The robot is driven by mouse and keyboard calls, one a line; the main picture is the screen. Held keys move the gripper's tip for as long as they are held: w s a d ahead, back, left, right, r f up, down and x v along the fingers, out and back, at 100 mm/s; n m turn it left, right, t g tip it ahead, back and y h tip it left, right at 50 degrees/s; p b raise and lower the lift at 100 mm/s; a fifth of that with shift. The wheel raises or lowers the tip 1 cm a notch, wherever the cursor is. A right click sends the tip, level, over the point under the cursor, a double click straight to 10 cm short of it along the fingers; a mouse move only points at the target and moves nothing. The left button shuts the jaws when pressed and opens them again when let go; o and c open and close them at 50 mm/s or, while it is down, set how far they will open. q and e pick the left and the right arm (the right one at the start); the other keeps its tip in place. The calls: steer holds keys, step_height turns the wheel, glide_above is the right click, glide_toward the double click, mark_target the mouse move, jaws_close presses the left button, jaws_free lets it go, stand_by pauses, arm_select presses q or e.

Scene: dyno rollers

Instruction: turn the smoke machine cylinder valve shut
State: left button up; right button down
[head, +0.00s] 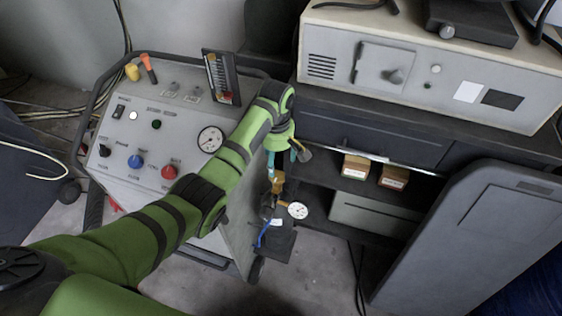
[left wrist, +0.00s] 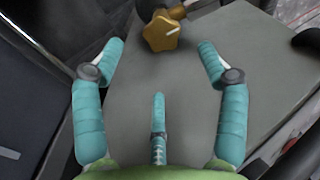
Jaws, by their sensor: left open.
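The cylinder valve has a yellow-brass star-shaped knob (left wrist: 161,33), seen at the top middle of the left wrist view with a white mark on it. In the head view the brass valve (head: 277,184) sits beside the smoke machine (head: 190,190), above a round white gauge (head: 298,210). My left gripper (left wrist: 160,55) has its teal fingers spread wide, one on each side of the knob and apart from it. In the head view the left gripper (head: 283,163) is just above the valve and partly hidden by my green arm. The right gripper is not in view.
A dark shelf unit with small boxes (head: 355,168) stands close to the right of the valve. A large grey panel (head: 485,240) stands at the far right. A blue hose (head: 263,234) hangs below the valve. Open floor (head: 310,270) shows below.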

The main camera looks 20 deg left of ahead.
mark_target(277, 176)
arm_select(q)
steer(key=f, duration=0.5)
steer(key=shift+s+f, duration=0.3)
steer(key=shift+f, duration=0.35)
steer(key=shift+w+f, duration=0.1)
steer(key=shift+f, duration=0.1)
steer(key=c, duration=1.2)
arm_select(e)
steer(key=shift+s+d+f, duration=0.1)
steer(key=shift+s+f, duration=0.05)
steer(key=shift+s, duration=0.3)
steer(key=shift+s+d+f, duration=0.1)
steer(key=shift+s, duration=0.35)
